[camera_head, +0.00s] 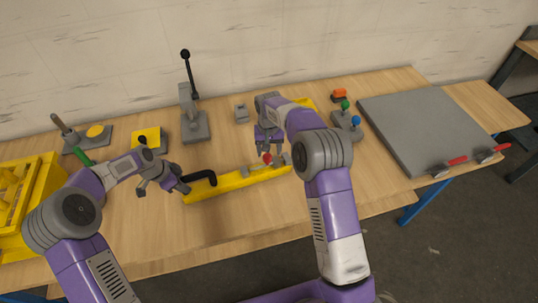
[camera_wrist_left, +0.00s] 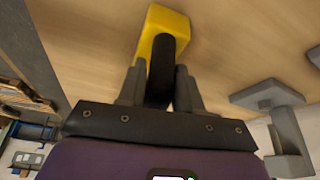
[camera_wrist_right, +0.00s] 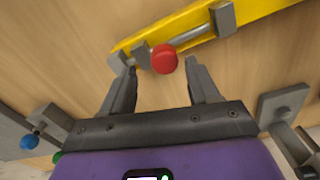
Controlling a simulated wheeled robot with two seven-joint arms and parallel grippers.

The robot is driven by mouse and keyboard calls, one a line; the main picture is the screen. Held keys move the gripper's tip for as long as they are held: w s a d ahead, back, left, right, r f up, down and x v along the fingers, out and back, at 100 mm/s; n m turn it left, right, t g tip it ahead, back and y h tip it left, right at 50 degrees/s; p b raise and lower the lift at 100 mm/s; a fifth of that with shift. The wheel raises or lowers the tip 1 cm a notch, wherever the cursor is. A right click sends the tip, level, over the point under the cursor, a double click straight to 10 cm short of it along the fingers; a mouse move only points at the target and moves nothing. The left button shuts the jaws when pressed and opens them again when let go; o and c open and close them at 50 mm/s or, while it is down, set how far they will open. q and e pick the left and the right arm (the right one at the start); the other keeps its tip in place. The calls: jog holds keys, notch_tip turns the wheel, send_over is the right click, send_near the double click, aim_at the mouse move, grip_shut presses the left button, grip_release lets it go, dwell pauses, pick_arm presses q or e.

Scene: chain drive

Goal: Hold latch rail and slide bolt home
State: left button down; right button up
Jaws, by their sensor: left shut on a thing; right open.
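The yellow latch rail (camera_head: 230,183) lies on the bench in front of me. My left gripper (camera_head: 184,184) is shut on the black handle (camera_head: 203,176) at the rail's left end; the left wrist view also shows the handle (camera_wrist_left: 162,66) between the fingers. The bolt is a grey rod (camera_wrist_right: 190,43) with a red knob (camera_wrist_right: 164,59), and it runs through grey brackets on the rail. My right gripper (camera_wrist_right: 163,88) is open, with the red knob just beyond and between its fingertips. I see no contact there. In the head view the knob (camera_head: 267,158) sits below the right fingers.
A lever stand (camera_head: 193,122) and a small grey block (camera_head: 241,113) stand behind the rail. A yellow crate (camera_head: 28,205) is at the left. A grey plate (camera_head: 425,130) with red-handled clamps (camera_head: 457,161) is at the right. Blue and green knobs (camera_head: 351,115) stand behind my right arm.

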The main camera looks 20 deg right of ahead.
aim_at(269, 155)
notch_tip(269, 155, up, 8)
pick_arm(q)
jog(key=shift+d, duration=0.1)
pick_arm(e)
jog(key=shift+r, duration=0.1)
pick_arm(q)
jog(key=c, duration=0.7)
grip_release()
jog(key=shift+r, duration=0.1)
